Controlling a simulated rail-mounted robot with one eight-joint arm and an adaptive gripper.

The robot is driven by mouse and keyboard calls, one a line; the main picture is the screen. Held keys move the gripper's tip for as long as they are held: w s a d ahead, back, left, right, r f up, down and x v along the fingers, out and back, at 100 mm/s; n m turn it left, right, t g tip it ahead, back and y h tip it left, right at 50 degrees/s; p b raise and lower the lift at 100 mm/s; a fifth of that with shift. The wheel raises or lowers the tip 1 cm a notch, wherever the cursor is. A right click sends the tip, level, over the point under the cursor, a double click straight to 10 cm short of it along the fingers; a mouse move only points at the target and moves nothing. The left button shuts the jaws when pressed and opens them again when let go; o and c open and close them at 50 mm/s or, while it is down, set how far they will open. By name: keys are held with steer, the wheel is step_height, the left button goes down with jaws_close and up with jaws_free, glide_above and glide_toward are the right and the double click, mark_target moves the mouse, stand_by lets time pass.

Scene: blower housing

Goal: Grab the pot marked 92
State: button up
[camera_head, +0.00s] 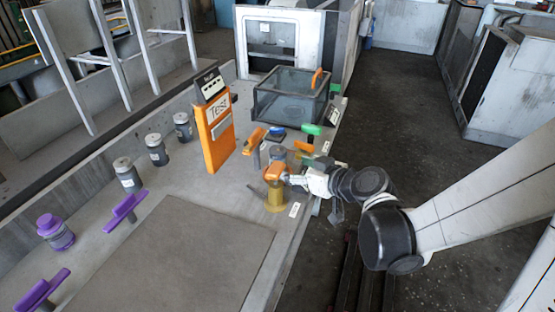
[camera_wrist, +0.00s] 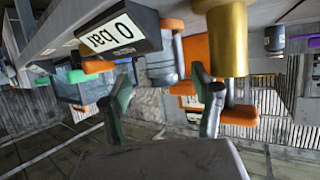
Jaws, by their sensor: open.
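Three grey lidded pots with pale labels stand in a row left of the orange test panel in the head view: a near one (camera_head: 128,176), a middle one (camera_head: 157,151) and a far one (camera_head: 183,127). The label numbers are too small to read, so I cannot tell which is 92. My gripper (camera_head: 290,178) is at the bench's right edge, beside the brass valve and away from the pots. In the wrist view my gripper (camera_wrist: 162,92) is open, with nothing visibly held between its fingers.
A brass valve (camera_head: 276,201) with an orange handle stands close to my gripper. Other valves, an orange test panel (camera_head: 215,135) and a dark mesh crate (camera_head: 290,97) stand behind. A bare mat (camera_head: 180,265) covers the front. The wrist view shows a "0 bar" sign (camera_wrist: 112,33).

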mark_target(284, 157)
steer(key=shift+w+a+f+b, duration=0.1)
steer(key=shift+w+a+b, duration=0.1)
steer(key=shift+w+a, duration=0.65)
steer(key=shift+w+a+f+b, duration=0.15)
steer(key=shift+w+a, duration=0.45)
steer(key=shift+w, duration=0.45)
steer(key=shift+w+a+f+b, duration=0.1)
steer(key=shift+w+a+b, duration=0.1)
steer(key=shift+w+a, duration=0.65)
steer(key=shift+w+d+r, duration=0.1)
steer(key=shift+d+r, duration=0.05)
steer(key=shift+d, duration=0.05)
steer(key=c, duration=1.5)
